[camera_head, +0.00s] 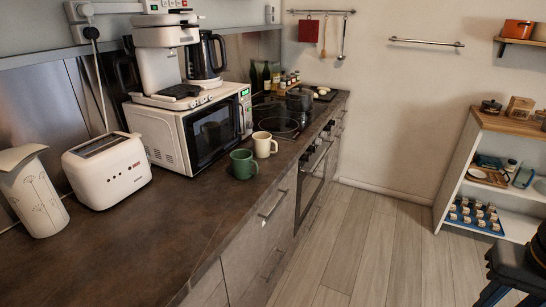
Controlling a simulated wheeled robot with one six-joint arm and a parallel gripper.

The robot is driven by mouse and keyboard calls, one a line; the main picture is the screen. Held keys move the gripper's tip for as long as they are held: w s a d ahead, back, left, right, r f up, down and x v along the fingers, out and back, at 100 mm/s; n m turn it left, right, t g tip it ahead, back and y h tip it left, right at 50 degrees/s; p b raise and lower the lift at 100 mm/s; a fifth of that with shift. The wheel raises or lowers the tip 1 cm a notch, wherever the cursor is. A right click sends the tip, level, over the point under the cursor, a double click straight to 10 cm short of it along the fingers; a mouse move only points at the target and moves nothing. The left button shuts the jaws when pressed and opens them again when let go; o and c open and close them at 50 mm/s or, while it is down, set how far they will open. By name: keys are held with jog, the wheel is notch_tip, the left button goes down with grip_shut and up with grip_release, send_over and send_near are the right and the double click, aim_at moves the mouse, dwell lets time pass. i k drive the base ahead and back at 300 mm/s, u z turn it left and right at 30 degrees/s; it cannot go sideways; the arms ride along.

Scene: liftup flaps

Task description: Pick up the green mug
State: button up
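The green mug (243,164) stands upright on the dark brown countertop (140,240), near its front edge. Its handle points to the left, towards the microwave. A cream mug (264,145) stands just behind it and slightly to the right, with its handle on the right. The two mugs are very close, and I cannot tell if they touch. My gripper is not in view.
A white microwave (170,135) with a coffee maker (158,60) on top stands behind and left of the mugs. A white toaster (108,170) and a patterned jug (32,192) are further left. A hob (280,122) lies beyond. The countertop in front is clear. Wooden floor (370,240) is open to the right.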

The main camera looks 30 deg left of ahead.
aim_at(241, 162)
jog(key=u, duration=0.1)
jog(key=i, duration=0.7)
jog(key=u, duration=1.1)
jog(key=i, duration=1.05)
jog(key=u, duration=0.25)
